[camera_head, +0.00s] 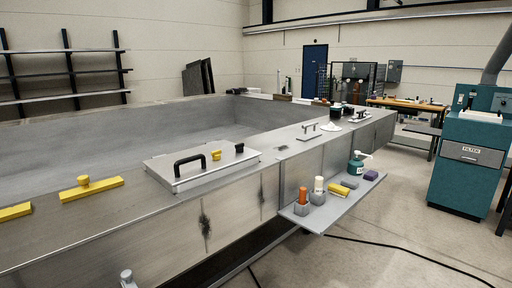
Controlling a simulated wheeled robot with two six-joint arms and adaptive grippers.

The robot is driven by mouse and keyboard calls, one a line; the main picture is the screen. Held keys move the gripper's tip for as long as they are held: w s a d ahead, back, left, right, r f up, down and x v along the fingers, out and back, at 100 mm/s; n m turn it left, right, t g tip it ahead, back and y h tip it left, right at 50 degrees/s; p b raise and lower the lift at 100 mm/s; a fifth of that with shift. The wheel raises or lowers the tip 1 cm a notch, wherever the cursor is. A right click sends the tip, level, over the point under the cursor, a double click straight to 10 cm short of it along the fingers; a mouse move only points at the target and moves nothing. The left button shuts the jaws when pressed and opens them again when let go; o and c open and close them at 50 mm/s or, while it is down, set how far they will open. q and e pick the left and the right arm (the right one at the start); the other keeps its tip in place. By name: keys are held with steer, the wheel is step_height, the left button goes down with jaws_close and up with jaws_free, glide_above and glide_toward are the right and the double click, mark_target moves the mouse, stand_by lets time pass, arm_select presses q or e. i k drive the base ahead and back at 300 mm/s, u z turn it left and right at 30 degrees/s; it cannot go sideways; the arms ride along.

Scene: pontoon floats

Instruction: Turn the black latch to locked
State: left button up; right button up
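A grey metal hatch lid (198,168) lies flat on the pontoon's top, left of centre. A black U-shaped handle (190,163) stands on its left part. A yellow knob (216,155) is to the right of the handle. A small dark latch-like piece (239,148) is near the lid's far right edge. It is too small to tell which way it is turned, and I cannot tell which black part is the latch. Neither of my grippers shows in the head view.
Yellow bars (91,188) lie on the pontoon top (125,215) at left. A side shelf (336,205) holds bottles, grey cups and blocks. A black cable crosses the floor. A teal filter machine (468,160) stands at right.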

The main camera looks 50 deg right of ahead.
mark_target(239, 147)
steer(key=z, duration=1.55)
